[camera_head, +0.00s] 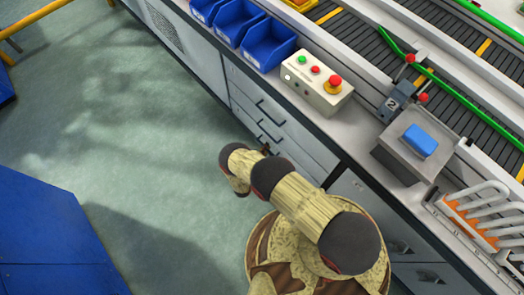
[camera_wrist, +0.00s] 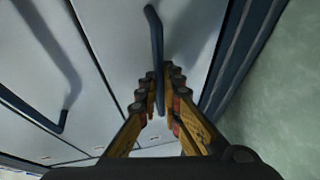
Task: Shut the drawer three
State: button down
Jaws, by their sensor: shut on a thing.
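A light grey drawer unit with several stacked drawers (camera_head: 285,118) is built in under the bench. Their dark bar handles (camera_head: 272,112) face the floor aisle. My gripper (camera_wrist: 162,76) is shut on a dark bar handle (camera_wrist: 154,35) of a low drawer, with a finger on each side of the bar. The drawer front (camera_wrist: 125,45) lies behind the handle. In the head view the gripper is small and partly hidden by my arm near the lowest handles. I cannot tell from these views how far this drawer is out, nor read any drawer number.
A second handle (camera_wrist: 62,120) is at the left in the wrist view. The bench above holds blue bins (camera_head: 268,45), a button box (camera_head: 318,82) and a metal block with a blue piece (camera_head: 418,141). Green floor (camera_head: 130,120) is free left of the drawers; a blue cabinet (camera_head: 45,235) stands lower left.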

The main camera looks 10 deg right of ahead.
jog(key=shift+w+d, duration=0.3)
jog(key=c, duration=2)
grip_release()
jog(key=shift+d, duration=0.1)
jog(key=shift+o, duration=0.2)
jog(key=shift+s, duration=0.1)
jog(key=v, duration=1.2)
